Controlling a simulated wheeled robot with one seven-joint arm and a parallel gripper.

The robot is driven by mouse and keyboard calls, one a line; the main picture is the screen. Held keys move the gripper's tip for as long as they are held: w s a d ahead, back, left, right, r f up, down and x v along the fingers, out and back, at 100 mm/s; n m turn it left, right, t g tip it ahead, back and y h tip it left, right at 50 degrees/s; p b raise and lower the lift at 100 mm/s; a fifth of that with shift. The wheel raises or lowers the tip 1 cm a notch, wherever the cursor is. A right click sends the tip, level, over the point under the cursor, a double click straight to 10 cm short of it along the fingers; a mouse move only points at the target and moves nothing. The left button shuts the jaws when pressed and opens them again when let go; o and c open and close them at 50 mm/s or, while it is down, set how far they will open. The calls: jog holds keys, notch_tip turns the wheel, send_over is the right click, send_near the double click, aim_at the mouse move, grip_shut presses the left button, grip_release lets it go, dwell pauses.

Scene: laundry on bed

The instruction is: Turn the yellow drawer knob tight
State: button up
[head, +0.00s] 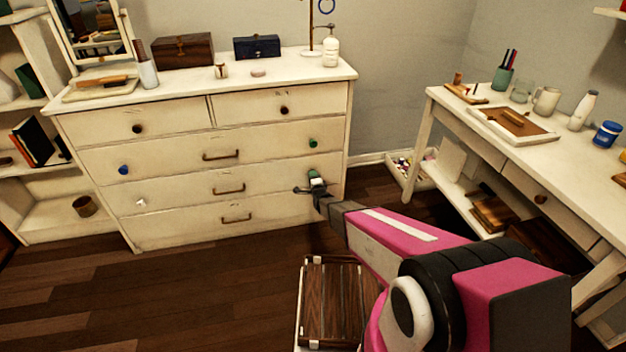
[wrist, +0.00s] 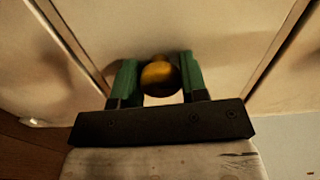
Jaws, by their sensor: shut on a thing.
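The yellow knob (wrist: 157,75) shows in the wrist view as a round, golden knob on a cream drawer front. My gripper (head: 314,180) is at the right end of the dresser's (head: 180,160) third row of drawers, with green fingers. In the wrist view my gripper (wrist: 158,68) has one finger on each side of the knob, shut on it. How tight the knob sits cannot be told.
Other knobs on the dresser are a green one (head: 312,143), a blue one (head: 123,170) and a white one (head: 141,202). A desk (head: 500,150) stands at the right. A slatted wooden rack (head: 300,300) is on the floor below my arm. The floor at the left is clear.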

jog(key=shift+m, duration=0.4)
jog(key=o, duration=0.9)
jog(key=v, duration=1)
jog(key=shift+s+d, duration=0.1)
jog(key=shift+s, duration=0.3)
